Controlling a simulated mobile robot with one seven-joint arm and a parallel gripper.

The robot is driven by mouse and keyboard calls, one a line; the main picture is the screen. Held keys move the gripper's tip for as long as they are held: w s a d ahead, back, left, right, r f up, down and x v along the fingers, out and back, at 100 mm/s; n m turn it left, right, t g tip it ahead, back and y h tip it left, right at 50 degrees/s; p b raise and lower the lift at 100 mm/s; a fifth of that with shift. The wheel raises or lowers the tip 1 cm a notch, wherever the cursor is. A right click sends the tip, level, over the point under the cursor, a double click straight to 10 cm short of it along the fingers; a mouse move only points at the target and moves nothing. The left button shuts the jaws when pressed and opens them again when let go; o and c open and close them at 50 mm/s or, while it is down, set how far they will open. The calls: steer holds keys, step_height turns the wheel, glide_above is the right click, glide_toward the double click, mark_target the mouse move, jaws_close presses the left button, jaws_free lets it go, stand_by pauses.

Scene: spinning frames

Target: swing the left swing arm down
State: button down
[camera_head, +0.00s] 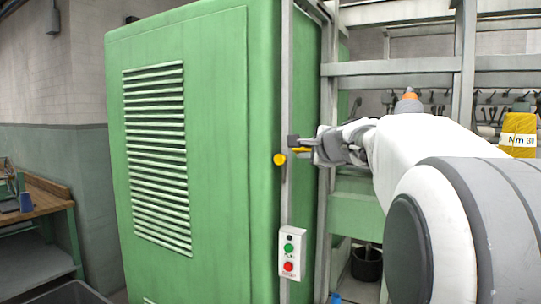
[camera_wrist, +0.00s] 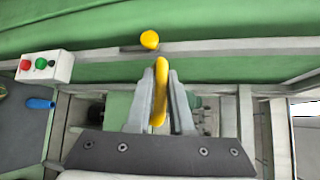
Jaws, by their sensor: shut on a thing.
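The left swing arm shows as a yellow bar (camera_wrist: 161,78) in the wrist view, lying between my two grey fingers. In the head view a short piece of this yellow bar (camera_head: 301,150) shows at my gripper (camera_head: 308,147), beside the grey upright post. My gripper (camera_wrist: 160,100) is shut on the bar. A round yellow knob (camera_head: 279,159) sits just left of it at the post; it also shows in the wrist view (camera_wrist: 149,40), a little beyond the fingertips. How the bar joins the frame is hidden by my gripper.
A large green cabinet (camera_head: 215,60) with a louvred panel stands to the left. A control box (camera_head: 291,252) with green and red buttons hangs on the post below my gripper. Grey frame rails (camera_head: 400,68) and a yellow spool (camera_head: 518,133) are at the right.

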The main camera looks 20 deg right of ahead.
step_height(320, 180, down, 19)
steer(key=n+t+b, duration=0.1)
steer(key=b, duration=2.5)
steer(key=shift+n, duration=0.3)
steer(key=shift+w+d, duration=0.1)
steer(key=c, duration=1)
jaws_free()
steer(key=shift+o, duration=0.8)
steer(key=shift+h, duration=0.4)
